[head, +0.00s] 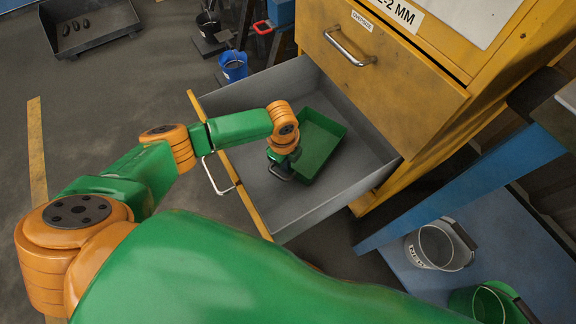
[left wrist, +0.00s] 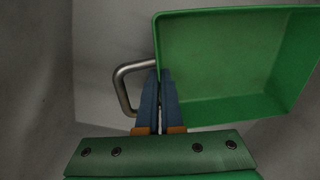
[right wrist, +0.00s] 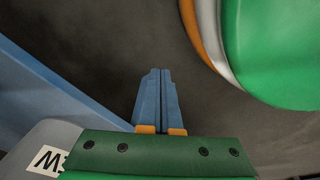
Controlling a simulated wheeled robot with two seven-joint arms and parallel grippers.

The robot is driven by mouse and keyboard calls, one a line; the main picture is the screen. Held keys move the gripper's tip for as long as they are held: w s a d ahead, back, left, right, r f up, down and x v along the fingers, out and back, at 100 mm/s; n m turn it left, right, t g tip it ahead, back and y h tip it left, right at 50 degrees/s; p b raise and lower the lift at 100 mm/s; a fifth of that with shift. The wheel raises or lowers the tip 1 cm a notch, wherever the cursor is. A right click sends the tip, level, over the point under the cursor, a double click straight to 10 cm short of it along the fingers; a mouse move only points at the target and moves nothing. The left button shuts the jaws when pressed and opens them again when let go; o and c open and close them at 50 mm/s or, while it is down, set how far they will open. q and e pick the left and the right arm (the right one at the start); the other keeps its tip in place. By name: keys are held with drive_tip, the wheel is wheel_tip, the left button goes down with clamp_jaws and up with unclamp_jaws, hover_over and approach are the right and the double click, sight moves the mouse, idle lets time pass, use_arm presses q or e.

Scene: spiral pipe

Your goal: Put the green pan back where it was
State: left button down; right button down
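The green pan (head: 318,145) is a rectangular tray inside the pulled-out grey drawer (head: 315,207). My left gripper (head: 281,170) reaches down into the drawer at the pan's near left side. In the left wrist view the pan (left wrist: 230,60) fills the upper right and its metal handle (left wrist: 121,88) sticks out left. The left gripper's blue fingers (left wrist: 160,78) are nearly together, one on each side of the pan's wall beside the handle. My right gripper (right wrist: 161,75) is shut and empty above the dark floor. The right gripper is not visible in the head view.
A shut yellow drawer (head: 375,75) is above the open one. A blue platform (head: 500,260) with a metal bucket (head: 432,246) and a green bucket (head: 487,304) is at the lower right. A blue bucket (head: 233,66) stands behind the drawer.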

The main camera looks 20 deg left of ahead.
use_arm(q)
drive_tip(key=shift+f, duration=0.25)
use_arm(e)
drive_tip(key=shift+w+a, duration=0.1)
use_arm(q)
drive_tip(key=shift+f, duration=0.1)
drive_tip(key=c, duration=1.1)
unclamp_jaws()
